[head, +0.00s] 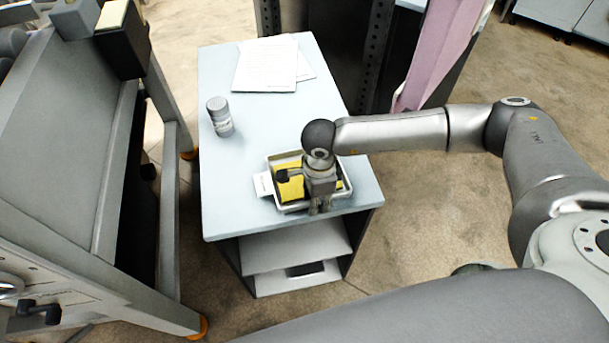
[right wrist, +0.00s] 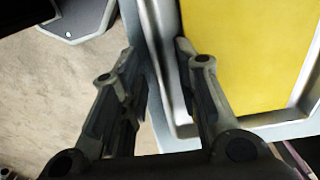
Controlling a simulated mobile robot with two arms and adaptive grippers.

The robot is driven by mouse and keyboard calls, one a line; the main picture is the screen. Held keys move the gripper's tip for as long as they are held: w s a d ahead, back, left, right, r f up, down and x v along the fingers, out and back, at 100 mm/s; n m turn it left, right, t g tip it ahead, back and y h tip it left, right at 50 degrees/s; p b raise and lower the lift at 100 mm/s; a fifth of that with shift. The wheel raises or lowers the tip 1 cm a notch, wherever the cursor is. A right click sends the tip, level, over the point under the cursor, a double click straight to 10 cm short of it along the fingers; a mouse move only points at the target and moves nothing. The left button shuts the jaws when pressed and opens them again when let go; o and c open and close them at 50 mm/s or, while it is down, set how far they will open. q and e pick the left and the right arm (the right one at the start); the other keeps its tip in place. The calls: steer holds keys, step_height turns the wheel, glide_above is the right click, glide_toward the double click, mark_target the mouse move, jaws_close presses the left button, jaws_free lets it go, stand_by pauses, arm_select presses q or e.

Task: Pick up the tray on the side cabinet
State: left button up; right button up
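A shallow metal tray (head: 344,187) with a yellow bottom sits near the front edge of the side cabinet (head: 235,190). My right gripper (head: 319,207) points down over the tray's front side and hides part of it. In the right wrist view my right gripper (right wrist: 157,58) is open, with its two fingers apart. The tray's rim (right wrist: 165,70) runs between the fingers, one on the outer side and one on the yellow side. I cannot tell whether either finger touches it. My left gripper is not in view.
A grey canister (head: 220,117) stands toward the cabinet's left edge. Paper sheets (head: 268,65) lie at the back. A large grey machine (head: 65,150) stands close on the left.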

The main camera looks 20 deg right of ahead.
jaws_close()
steer(key=shift+r, duration=0.1)
